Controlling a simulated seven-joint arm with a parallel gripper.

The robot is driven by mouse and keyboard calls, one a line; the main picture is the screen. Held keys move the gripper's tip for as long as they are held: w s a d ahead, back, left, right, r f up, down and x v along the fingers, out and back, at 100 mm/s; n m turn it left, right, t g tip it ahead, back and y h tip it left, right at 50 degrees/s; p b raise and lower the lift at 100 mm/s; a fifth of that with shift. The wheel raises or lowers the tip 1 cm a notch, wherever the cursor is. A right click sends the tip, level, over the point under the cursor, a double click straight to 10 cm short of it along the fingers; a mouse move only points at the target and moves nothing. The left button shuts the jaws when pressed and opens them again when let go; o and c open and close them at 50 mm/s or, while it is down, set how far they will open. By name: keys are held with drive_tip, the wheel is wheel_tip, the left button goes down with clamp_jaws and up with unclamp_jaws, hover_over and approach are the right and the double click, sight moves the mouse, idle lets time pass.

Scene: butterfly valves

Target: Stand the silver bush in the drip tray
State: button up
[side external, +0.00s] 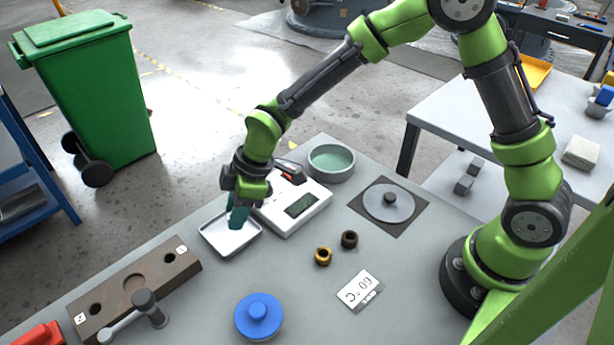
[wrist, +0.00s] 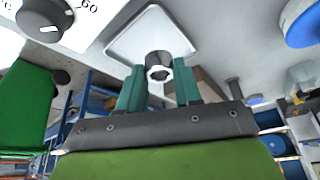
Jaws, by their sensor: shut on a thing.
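The silver bush (wrist: 158,66) is a short metal ring with a hole, held between the teal fingertips of my gripper (wrist: 159,88) in the wrist view. In the side view my gripper (side external: 237,222) points down over the white square drip tray (side external: 247,239), and its fingers hide the bush. The drip tray (wrist: 125,36) also shows beyond the bush in the wrist view, and its visible floor is bare. I cannot tell whether the bush touches the tray.
A white scale-like box (side external: 292,208) stands close beside the tray. A round green-lined dish (side external: 331,162) is behind it. A brass bush (side external: 323,256) and a dark bush (side external: 349,239) stand to the right. A brown holed block (side external: 137,284) and a blue lidded part (side external: 259,316) lie in front.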

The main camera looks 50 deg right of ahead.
sight(233, 232)
drive_tip(key=shift+w+a, duration=0.5)
drive_tip(key=shift+w, duration=0.35)
drive_tip(key=shift+f, duration=1.8)
drive_tip(key=shift+f, duration=0.1)
drive_tip(key=o, duration=1.1)
drive_tip(key=shift+f, duration=0.1)
